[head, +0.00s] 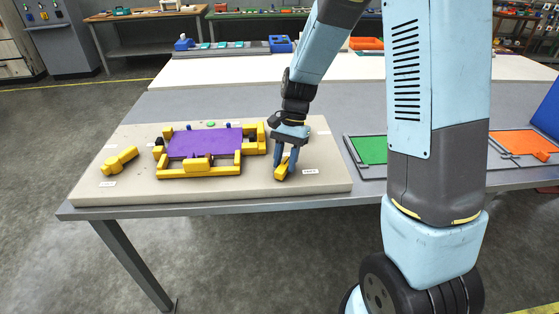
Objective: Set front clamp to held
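My gripper (285,165) points down at the right end of the pale board, its two blue fingers apart. A yellow block-like piece (283,171) lies low between and beside the fingertips; I cannot tell whether they press on it. A purple sheet (205,142) lies flat in a yellow frame left of my gripper. A yellow block (197,164) sits at the middle of the frame's front edge; it may be the front clamp, but its setting is too small to tell. The small labels are unreadable.
Another yellow piece (120,160) lies on the board's (225,193) left end. A tray with a green panel (371,149) stands to the right, partly behind my arm. An orange panel (527,143) lies farther right.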

